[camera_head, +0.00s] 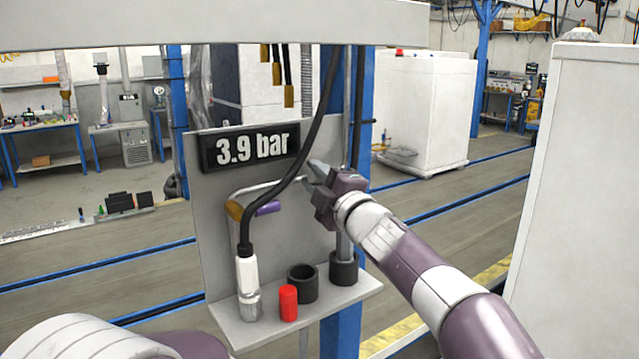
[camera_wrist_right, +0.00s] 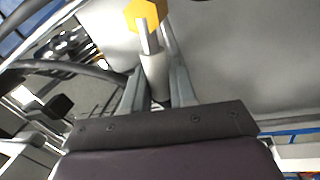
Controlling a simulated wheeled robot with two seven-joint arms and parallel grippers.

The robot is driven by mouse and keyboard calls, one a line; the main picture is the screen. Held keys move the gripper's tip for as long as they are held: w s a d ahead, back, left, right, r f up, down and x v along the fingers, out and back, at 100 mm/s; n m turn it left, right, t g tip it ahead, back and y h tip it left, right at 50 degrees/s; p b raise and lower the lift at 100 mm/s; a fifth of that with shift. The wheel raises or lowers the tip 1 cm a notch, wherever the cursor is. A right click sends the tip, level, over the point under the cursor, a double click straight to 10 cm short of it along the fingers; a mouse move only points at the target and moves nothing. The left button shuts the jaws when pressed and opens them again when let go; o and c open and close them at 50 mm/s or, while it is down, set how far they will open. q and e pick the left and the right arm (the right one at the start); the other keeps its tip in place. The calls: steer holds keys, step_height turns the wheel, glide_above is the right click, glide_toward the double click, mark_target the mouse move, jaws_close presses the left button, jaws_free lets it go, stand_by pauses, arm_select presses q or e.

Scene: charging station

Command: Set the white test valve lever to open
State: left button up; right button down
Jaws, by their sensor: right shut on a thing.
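The white test valve lever (camera_wrist_right: 155,75) is a pale round handle on a thin metal stem. The stem runs to a yellow hexagonal valve body (camera_wrist_right: 146,13) at the top of the right wrist view. My right gripper (camera_wrist_right: 157,90) is shut on the white lever, one finger on each side of it. In the head view my right gripper (camera_head: 314,172) is in front of the grey panel (camera_head: 212,170), below and right of the display. It hides the white lever and its valve there. My left gripper is out of view.
A display (camera_head: 250,148) reads 3.9 bar. A purple lever (camera_head: 268,208) sits left of my gripper. A black hose (camera_head: 318,125) crosses close to the gripper. The panel's ledge holds a red cap (camera_head: 288,302), a black ring (camera_head: 303,283) and a white hose fitting (camera_head: 248,285).

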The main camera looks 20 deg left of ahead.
steer(key=shift+a+f+n+g+y+b, duration=0.15)
steer(key=shift+f+n+b, duration=0.25)
steer(key=shift+n, duration=0.4)
steer(key=shift+d+f+n+g+y+b, duration=0.1)
steer(key=shift+f+n+g+y+b, duration=0.3)
steer(key=shift+n, duration=0.4)
steer(key=shift+a+f, duration=0.1)
steer(key=shift+f, duration=0.1)
steer(key=c, duration=1.1)
jaws_free()
steer(key=shift+o, duration=0.3)
steer(key=shift+s+r, duration=0.2)
steer(key=shift+s, duration=0.05)
steer(key=shift+f, duration=0.1)
steer(key=b+v, duration=0.5)
steer(key=v, duration=0.7)
steer(key=shift+s+d+b, duration=0.3)
